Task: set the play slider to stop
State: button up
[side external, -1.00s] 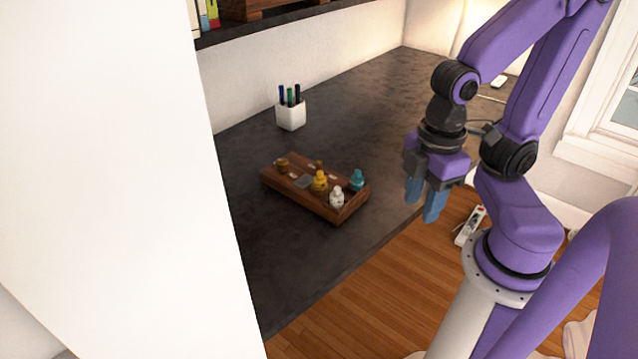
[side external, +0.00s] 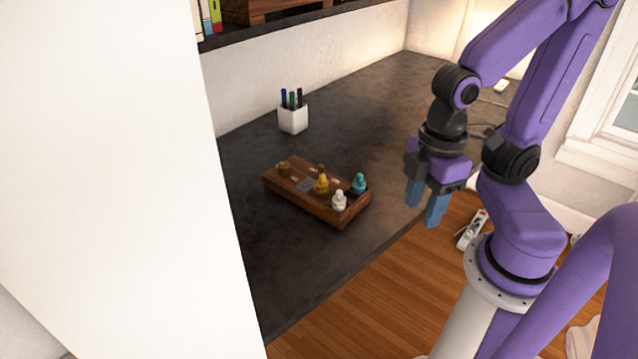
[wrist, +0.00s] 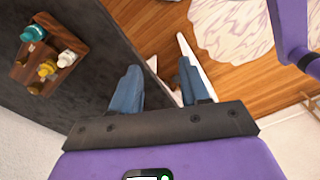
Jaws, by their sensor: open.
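A wooden box (side external: 308,207) lies on the dark desk and carries several small knobs or figures. They are a yellow one (side external: 321,184), a white one (side external: 339,201), a teal one (side external: 359,183) and a brown one (side external: 284,169). A small grey plate (side external: 305,185) is set in its top. I cannot tell which part is the play slider, and no labels are readable. The box also shows at the upper left of the wrist view (wrist: 62,37). My gripper (side external: 425,205) is open and empty, pointing down to the right of the box, apart from it; its blue fingers show in the wrist view (wrist: 157,88).
A white pen cup (side external: 293,118) with several pens stands behind the box. A large white panel (side external: 110,180) blocks the left side. The desk (side external: 370,125) is clear around the box. A power strip (side external: 472,230) lies on the wooden floor.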

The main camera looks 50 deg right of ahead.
jog(key=w+a+r+m, duration=0.2)
jog(key=w+m, duration=0.5)
jog(key=w, duration=0.5)
jog(key=m, duration=1.4)
send_over(321, 165)
notch_tip(321, 165, down, 4)
notch_tip(321, 165, down, 17)
jog(key=shift+r, duration=0.1)
